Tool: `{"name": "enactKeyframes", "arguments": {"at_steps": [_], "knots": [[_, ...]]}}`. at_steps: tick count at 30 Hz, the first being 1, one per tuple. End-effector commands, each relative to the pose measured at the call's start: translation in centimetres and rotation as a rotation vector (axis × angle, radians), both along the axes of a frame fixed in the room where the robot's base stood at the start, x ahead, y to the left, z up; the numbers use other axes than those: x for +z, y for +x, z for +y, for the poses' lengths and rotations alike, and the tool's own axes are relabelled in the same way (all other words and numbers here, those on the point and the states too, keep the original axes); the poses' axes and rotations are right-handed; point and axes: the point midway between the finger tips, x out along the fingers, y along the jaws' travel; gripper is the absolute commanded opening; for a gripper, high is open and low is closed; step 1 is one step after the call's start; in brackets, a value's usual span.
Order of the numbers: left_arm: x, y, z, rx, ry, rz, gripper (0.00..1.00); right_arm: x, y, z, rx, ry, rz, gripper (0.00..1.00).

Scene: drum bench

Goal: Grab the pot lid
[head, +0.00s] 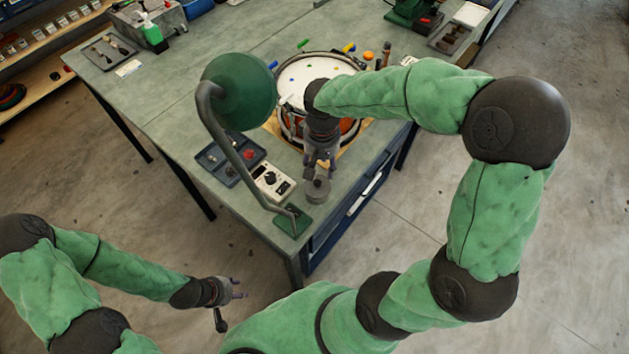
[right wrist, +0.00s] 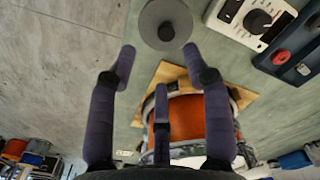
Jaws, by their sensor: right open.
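A small round grey lid-like disc (head: 318,191) with a darker knob lies on the bench near its front corner, beside the lamp base. It also shows at the top of the right wrist view (right wrist: 165,24). My right gripper (head: 320,166) hangs just behind it in the head view. In the right wrist view its fingers (right wrist: 160,62) are spread and empty, with the disc beyond the tips, apart from them. My left gripper (head: 238,290) is at the lower left, off the bench over the floor, with its fingers apart and nothing in them.
A green lamp (head: 240,90) with a bent stem rises left of my right arm. A drum (head: 345,129) on a wooden board stands behind my right gripper. A control box (head: 272,181) and a blue tray (head: 226,160) lie left of the disc. The bench's left part is mostly clear.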

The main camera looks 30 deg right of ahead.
Motion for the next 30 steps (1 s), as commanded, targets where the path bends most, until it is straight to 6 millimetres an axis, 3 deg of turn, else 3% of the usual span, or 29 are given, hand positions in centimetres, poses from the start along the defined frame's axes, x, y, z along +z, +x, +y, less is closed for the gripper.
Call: {"name": "enactKeyframes", "arguments": {"at_steps": [3,13,22,30], "knots": [[-0.7,-0.1,0.0,0.0,0.0,0.001,0.4,-1.9,0.0,0.0,-0.001,0.0,0.002,0.5],[-1.2,0.0,0.0,0.0,0.0,0.0,0.4,-3.8,0.2,0.2,0.001,0.0,0.0,0.5],[-2.7,0.0,0.0,0.0,0.0,0.0,0.4,-7.8,0.8,0.6,0.001,0.0,0.002,0.5],[-2.7,0.0,0.0,0.0,0.0,0.0,0.4,-8.2,0.8,0.6,0.0,0.001,-0.001,0.5]]}}
